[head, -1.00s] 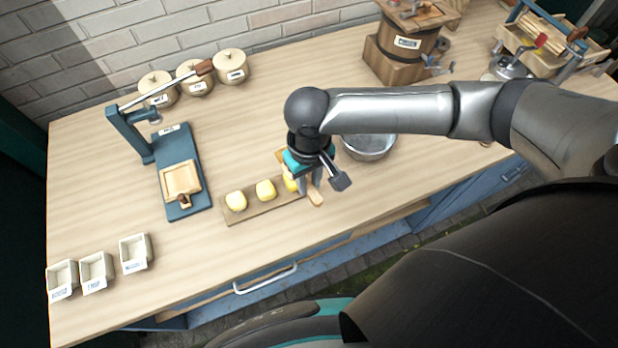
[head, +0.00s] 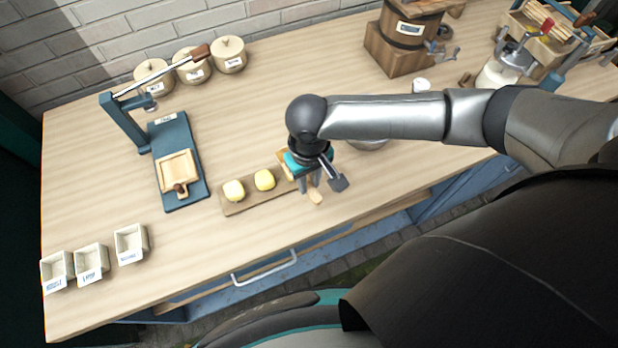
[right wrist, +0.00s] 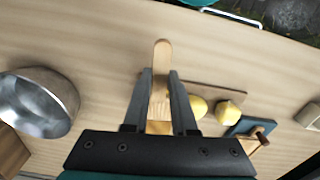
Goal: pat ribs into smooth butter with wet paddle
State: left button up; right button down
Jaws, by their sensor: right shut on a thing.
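My right gripper (head: 311,182) is shut on a pale wooden paddle (right wrist: 161,60), held low at the right end of a wooden board (head: 238,207). The paddle's rounded end also shows below the fingers in the head view (head: 315,197). Two yellow butter lumps stand on the board, a left one (head: 233,190) and a middle one (head: 264,180); both show in the right wrist view. A yellowish sliver beside the gripper may be a third lump, mostly hidden. I cannot tell whether the paddle touches butter. My left gripper is not in view.
A metal bowl (right wrist: 40,102) stands beside the gripper, mostly hidden by my arm in the head view. A blue lever press (head: 178,165), lidded pots (head: 228,55), small white boxes (head: 131,243) and a wooden churn (head: 400,45) surround it.

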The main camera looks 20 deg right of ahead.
jog(key=shift+f+b, duration=0.3)
jog(key=shift+f, duration=0.55)
dwell(0.9)
jog(key=shift+s+f+p, duration=0.15)
jog(key=shift+s+p, duration=0.05)
jog(key=shift+p, duration=0.3)
dwell(1.8)
jog(key=r+p, duration=0.7)
jog(key=p, duration=0.2)
jog(key=shift+w+r, duration=0.15)
jog(key=shift+w, duration=0.05)
dwell(0.3)
jog(key=shift+f+b, duration=1.55)
jog(key=shift+f, duration=1.1)
jog(key=shift+f, duration=0.55)
